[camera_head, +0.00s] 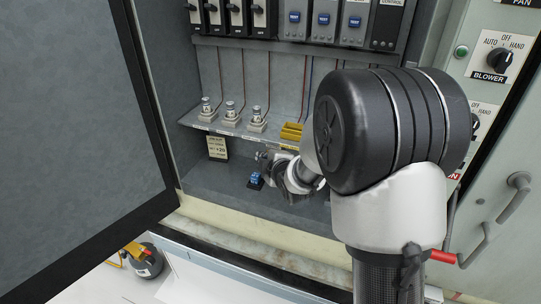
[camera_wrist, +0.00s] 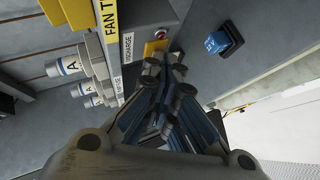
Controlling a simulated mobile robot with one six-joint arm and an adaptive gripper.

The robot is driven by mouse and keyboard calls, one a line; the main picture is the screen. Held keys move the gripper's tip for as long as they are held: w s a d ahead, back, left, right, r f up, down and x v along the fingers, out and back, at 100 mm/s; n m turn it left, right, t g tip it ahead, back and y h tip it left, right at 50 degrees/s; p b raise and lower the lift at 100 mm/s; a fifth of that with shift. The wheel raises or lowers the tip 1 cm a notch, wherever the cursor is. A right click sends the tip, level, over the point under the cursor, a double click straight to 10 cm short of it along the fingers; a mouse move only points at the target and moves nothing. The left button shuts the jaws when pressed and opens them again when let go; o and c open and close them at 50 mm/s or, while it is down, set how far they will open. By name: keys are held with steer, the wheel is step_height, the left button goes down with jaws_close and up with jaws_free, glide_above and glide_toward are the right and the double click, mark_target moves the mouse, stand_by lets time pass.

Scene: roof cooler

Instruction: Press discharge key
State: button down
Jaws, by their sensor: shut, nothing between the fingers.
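In the head view my gripper (camera_head: 264,158) is below the shelf edge, partly hidden by my wrist.
A blue device on a black base (camera_wrist: 222,40) is on the cabinet floor (camera_head: 225,185). Several white fuses (camera_head: 230,110) stand along the shelf left of the yellow block. The open cabinet door (camera_head: 75,130) is at left. A BLOWER switch (camera_head: 499,60) is at right.

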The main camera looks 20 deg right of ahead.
steer(key=shift+s+a+b, duration=0.45)
steer(key=shift+s+b, duration=0.15)
steer(key=shift+s+a, duration=0.1)
steer(key=s+a+b, duration=0.1)
steer(key=s, duration=0.1)
steer(key=s+a+b, duration=0.1)
steer(key=s, duration=0.1)
steer(key=shift+a+b, duration=0.4)
stand_by(0.5)
